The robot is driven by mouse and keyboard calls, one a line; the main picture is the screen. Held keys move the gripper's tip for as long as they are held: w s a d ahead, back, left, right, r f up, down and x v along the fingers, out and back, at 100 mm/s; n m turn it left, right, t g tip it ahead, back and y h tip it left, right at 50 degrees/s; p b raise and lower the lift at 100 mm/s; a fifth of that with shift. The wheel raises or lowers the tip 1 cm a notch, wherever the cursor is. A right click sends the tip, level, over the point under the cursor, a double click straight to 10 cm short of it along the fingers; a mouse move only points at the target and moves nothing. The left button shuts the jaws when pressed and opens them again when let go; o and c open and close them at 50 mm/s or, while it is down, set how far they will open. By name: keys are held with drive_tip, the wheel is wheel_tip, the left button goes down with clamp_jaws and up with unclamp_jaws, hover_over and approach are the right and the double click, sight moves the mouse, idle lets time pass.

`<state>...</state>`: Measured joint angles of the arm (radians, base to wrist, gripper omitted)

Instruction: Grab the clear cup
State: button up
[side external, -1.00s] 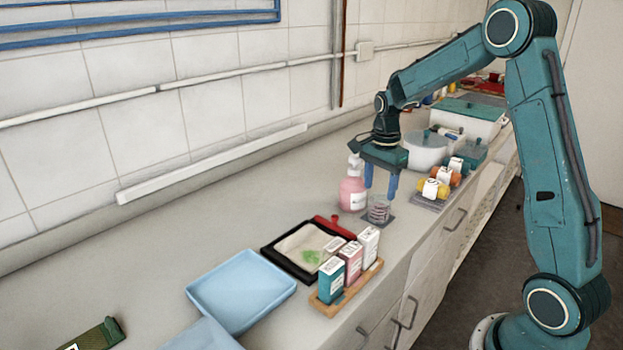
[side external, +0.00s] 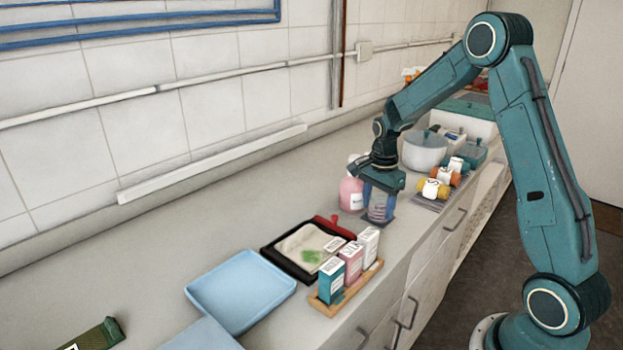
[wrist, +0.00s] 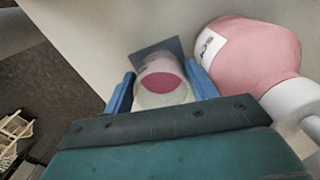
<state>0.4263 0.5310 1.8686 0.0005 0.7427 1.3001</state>
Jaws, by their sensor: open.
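The clear cup (side external: 378,211) stands upright on a small dark square mat (side external: 389,219) near the counter's front edge. Something pinkish-red shows inside the cup (wrist: 163,84) in the wrist view. My gripper (side external: 379,205) is low over the cup, pointing down. Its blue fingers are apart, one on each side of the cup, as the wrist view shows (wrist: 162,92). Whether the fingers touch the cup cannot be told. The gripper body hides the cup's upper part in the side view.
A pink pump bottle (side external: 352,194) stands close beside the cup and gripper. Boxes in a wooden holder (side external: 372,272), a black tray (side external: 274,247) and a blue tray (side external: 240,290) lie nearer the camera. Bottles on a grey rack (side external: 430,204) and a white pot (side external: 424,151) stand beyond.

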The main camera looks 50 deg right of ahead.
drive_tip(key=shift+c, duration=0.3)
drive_tip(key=c, duration=0.6)
drive_tip(key=shift+r, duration=0.15)
drive_tip(key=shift+c, duration=0.2)
wheel_tip(320, 180, up, 20)
idle(0.3)
idle(0.4)
